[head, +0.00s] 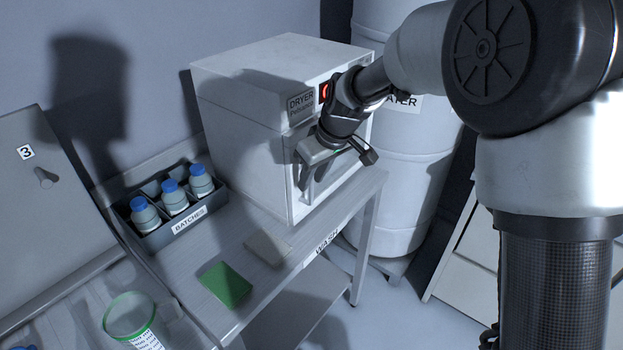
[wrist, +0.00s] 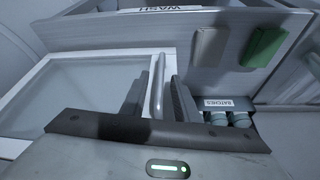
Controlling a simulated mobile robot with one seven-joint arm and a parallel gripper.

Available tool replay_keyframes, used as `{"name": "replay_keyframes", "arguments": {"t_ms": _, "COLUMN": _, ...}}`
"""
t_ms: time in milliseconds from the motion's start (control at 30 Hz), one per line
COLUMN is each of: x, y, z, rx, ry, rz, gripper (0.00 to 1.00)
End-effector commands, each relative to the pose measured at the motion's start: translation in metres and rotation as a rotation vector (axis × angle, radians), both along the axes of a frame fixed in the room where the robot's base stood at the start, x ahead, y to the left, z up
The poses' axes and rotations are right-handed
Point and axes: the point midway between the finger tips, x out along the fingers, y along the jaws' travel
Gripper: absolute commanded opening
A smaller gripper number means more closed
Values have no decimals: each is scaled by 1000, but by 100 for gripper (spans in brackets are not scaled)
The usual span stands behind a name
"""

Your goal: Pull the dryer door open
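The dryer (head: 245,110) is a white box on the bench, marked DRYER. Its door (head: 297,205) looks shut in the head view, though my gripper covers much of it. In the wrist view the door (wrist: 90,95) is a pale panel in a white frame. The upright bar handle (wrist: 157,85) stands near the door's edge. My gripper (wrist: 160,98) is open, with one finger on each side of the handle and a small gap to each. It also shows in front of the door in the head view (head: 310,180).
A batches tray (head: 190,229) with three blue-capped bottles (head: 174,197) stands left of the dryer. A green pad (head: 226,285) and a beige pad (head: 268,247) lie on the bench before it. A white water barrel (head: 405,190) stands close on the right.

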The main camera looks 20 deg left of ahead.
Motion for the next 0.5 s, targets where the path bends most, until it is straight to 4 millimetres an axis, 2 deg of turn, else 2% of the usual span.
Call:
{"name": "replay_keyframes", "arguments": {"t_ms": 200, "x": 3, "y": 4, "z": -12, "rx": 0, "ry": 0, "rz": 0, "gripper": 28}}
{"name": "replay_keyframes", "arguments": {"t_ms": 433, "x": 3, "y": 5, "z": -13, "rx": 1, "ry": -1, "rz": 0, "gripper": 28}}
{"name": "replay_keyframes", "arguments": {"t_ms": 467, "x": 3, "y": 5, "z": -13, "rx": 1, "ry": -1, "rz": 0, "gripper": 26}}
{"name": "replay_keyframes", "arguments": {"t_ms": 500, "x": 3, "y": 5, "z": -13, "rx": 1, "ry": -1, "rz": 0, "gripper": 20}}
